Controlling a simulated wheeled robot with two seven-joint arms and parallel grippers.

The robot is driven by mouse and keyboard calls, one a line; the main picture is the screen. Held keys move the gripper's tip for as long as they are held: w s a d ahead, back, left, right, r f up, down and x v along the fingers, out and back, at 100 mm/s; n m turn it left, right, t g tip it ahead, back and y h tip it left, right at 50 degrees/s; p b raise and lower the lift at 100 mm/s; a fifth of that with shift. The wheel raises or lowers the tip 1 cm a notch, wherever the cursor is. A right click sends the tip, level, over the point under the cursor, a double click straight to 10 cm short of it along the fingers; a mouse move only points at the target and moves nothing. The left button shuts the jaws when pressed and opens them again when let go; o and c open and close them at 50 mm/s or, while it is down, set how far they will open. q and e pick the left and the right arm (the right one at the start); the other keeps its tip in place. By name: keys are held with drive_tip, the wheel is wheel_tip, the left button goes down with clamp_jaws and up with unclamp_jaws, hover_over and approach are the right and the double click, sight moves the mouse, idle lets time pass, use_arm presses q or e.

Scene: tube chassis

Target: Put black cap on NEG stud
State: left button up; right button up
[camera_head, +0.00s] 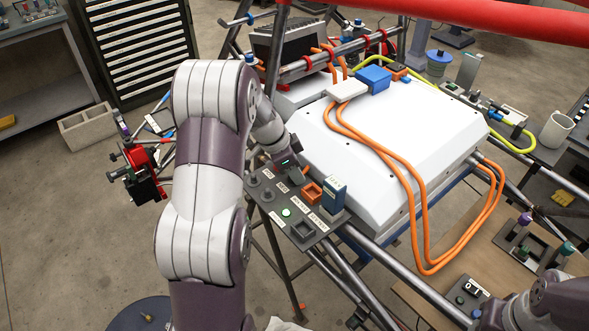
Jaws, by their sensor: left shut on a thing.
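My left gripper (295,172) is above the far side of a dark grey panel (276,220), beside the white battery case (390,140). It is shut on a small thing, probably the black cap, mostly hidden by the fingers. On the panel are two dark round posts, a left one (254,181) and one nearer (268,195), a lit green button (286,212), an open black square holder (303,229) and an orange square holder (312,192). The labels are too small to read, so I cannot tell which post is NEG. My right arm shows at the lower right; its fingertips are not clear.
A blue upright box (333,195) stands on the panel's right end, close to my left gripper. Orange cables (420,215) loop over the case and its right side. Metal tubes frame the case.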

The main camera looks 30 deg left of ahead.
use_arm(q)
drive_tip(key=o, duration=0.7)
drive_tip(key=p+v, duration=0.5)
drive_tip(key=v, duration=0.6)
drive_tip(key=shift+f, duration=0.1)
